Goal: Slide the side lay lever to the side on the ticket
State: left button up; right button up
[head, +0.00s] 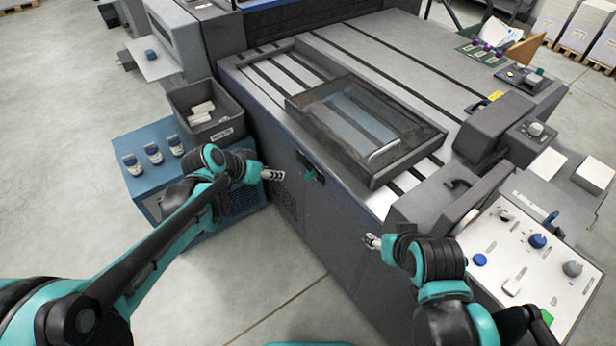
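On the right, a white control panel (520,296) carries several knobs and levers, including blue knobs (537,241), a grey knob (572,269) and a white lever (512,287). I cannot tell which is the side lay lever. Another grey control block (535,130) with a pale knob sits on the press further back. No ticket can be made out with certainty. My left gripper (276,174) is in the air beside the press's front, apart from it. My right gripper (372,241) is in front of the press, left of the panel. Both look empty; their finger gap is too small to judge.
The grey press (400,45) fills the middle, with a clear-bottomed tray (365,122) on top. A blue cabinet (150,190) with several small jars and a grey bin (208,112) stands left. White paper stacks (595,175) lie right. The floor in front is clear.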

pick_arm(q)
jog(key=w+d+f+m+h+b, duration=0.1)
jog(key=w+d+f+m+h, duration=0.2)
jog(key=w+f, duration=0.6)
jog(key=m+t+h+b, duration=0.1)
jog(key=m+h+b, duration=0.1)
jog(key=m+h, duration=0.1)
send_near(306, 176)
jog(key=x, duration=0.4)
jog(key=b+x, duration=0.1)
jog(key=x, duration=0.5)
jog(key=shift+f+b, duration=0.1)
jog(key=shift+b, duration=0.3)
jog(key=shift+w+d+f, duration=0.1)
jog(key=shift+w+d, duration=0.3)
jog(key=shift+d, duration=0.05)
